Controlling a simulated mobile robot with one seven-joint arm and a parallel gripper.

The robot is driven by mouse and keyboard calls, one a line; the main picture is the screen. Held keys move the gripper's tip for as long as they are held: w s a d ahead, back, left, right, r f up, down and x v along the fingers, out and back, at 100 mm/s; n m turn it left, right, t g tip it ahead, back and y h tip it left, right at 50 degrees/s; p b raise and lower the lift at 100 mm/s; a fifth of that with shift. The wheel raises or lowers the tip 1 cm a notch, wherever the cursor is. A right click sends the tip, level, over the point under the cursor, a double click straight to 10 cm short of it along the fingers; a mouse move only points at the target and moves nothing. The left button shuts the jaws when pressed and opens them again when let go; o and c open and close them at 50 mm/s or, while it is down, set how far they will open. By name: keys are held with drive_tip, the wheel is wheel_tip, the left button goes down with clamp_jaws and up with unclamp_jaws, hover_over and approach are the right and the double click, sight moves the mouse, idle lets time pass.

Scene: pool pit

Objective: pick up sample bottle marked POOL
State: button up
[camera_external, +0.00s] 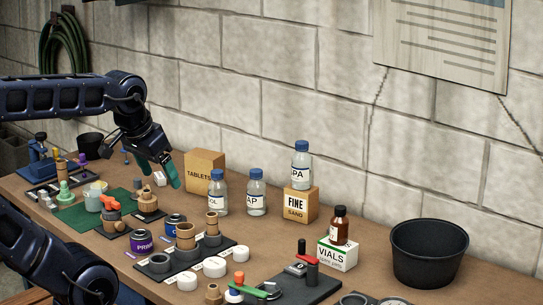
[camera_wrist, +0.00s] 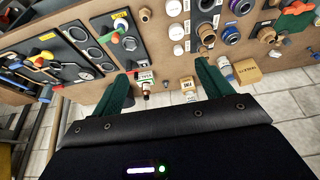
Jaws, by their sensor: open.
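The sample bottle marked POOL (camera_external: 218,196), clear with a blue cap, stands upright on the bench in the external view; its label reads "OL" from this side. A similar bottle labelled "AP" (camera_external: 256,194) stands just right of it. A third, labelled "SPA" (camera_external: 301,161), stands on the FINE SAND box (camera_external: 297,204). My gripper (camera_external: 165,170) is left of the POOL bottle in the picture, above the bench, its green fingers apart and empty. In the wrist view my gripper (camera_wrist: 163,72) is open; a bottle (camera_wrist: 225,68) shows beside the right finger, its label unreadable.
The TABLETS box (camera_external: 204,172) stands behind and left of the POOL bottle. A brown bottle (camera_external: 339,226) stands on the VIALS box (camera_external: 337,255). A black bucket (camera_external: 429,252) is at right. Trays of fittings (camera_external: 186,252) fill the front; a block wall backs the bench.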

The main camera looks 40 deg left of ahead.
drive_tip(key=w+a+r+n+g, duration=0.1)
drive_tip(key=w+a+r+n, duration=0.1)
drive_tip(key=w, duration=0.4)
drive_tip(key=w+a+r+n, duration=0.1)
drive_tip(key=w+a+n, duration=0.1)
drive_tip(key=w, duration=0.4)
drive_tip(key=n+g, duration=0.4)
drive_tip(key=n, duration=0.9)
hover_over(218, 171)
drive_tip(key=f, duration=1.7)
drive_tip(key=shift+s+d+f, duration=0.15)
drive_tip(key=shift+d, duration=0.2)
drive_tip(key=shift+a+f, duration=0.15)
drive_tip(key=shift+f, duration=0.3)
wheel_tip(218, 171, down, 5)
drive_tip(key=shift+f, duration=0.15)
drive_tip(key=f, duration=0.5)
drive_tip(key=shift+a, duration=0.2)
drive_tip(key=c, duration=1.4)
